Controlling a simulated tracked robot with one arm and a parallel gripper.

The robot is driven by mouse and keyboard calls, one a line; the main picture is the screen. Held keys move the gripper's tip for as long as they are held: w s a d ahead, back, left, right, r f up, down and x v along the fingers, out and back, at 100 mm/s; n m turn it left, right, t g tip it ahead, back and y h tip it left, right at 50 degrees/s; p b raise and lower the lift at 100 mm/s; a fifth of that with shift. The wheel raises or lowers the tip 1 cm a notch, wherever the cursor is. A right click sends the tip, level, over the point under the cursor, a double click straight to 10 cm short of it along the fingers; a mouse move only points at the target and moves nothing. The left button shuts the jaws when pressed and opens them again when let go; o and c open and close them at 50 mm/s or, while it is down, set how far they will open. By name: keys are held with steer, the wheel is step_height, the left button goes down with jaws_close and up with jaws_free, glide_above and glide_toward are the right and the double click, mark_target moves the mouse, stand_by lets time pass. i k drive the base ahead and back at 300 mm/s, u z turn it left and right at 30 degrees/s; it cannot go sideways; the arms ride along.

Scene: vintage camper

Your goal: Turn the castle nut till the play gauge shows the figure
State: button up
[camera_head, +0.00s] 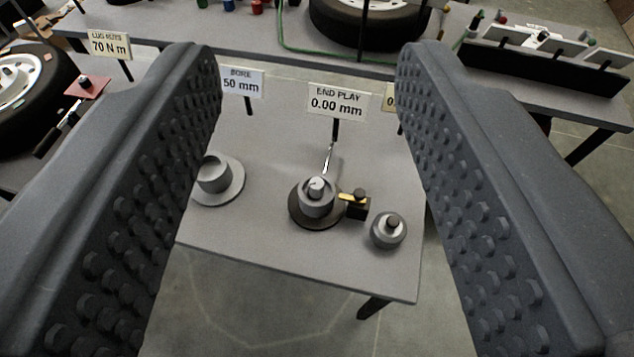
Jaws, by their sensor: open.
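My gripper (310,75) is open and empty, its two dark studded fingers wide apart above the grey table. Between the fingers, a grey castle nut (316,190) appears to sit on a hub with a dark round base (301,216); the fine detail is too small to tell. A sign behind it (336,103) reads END PLAY 0.00 mm. A small black block with a yellow bar (356,205) stands close to the hub's right side; it may be the play gauge. The fingers do not touch the hub.
A flanged grey cup (215,175) stands left, partly behind the left finger, near a BORE 50 mm sign (241,82). A round grey piece with a knob (388,230) stands front right. A tyre (367,22) lies on the table behind. The front edge is bare.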

mark_target(316, 185)
steer(key=k, duration=0.6)
steer(key=z, duration=0.4)
steer(key=i, duration=1.5)
steer(key=u, duration=0.65)
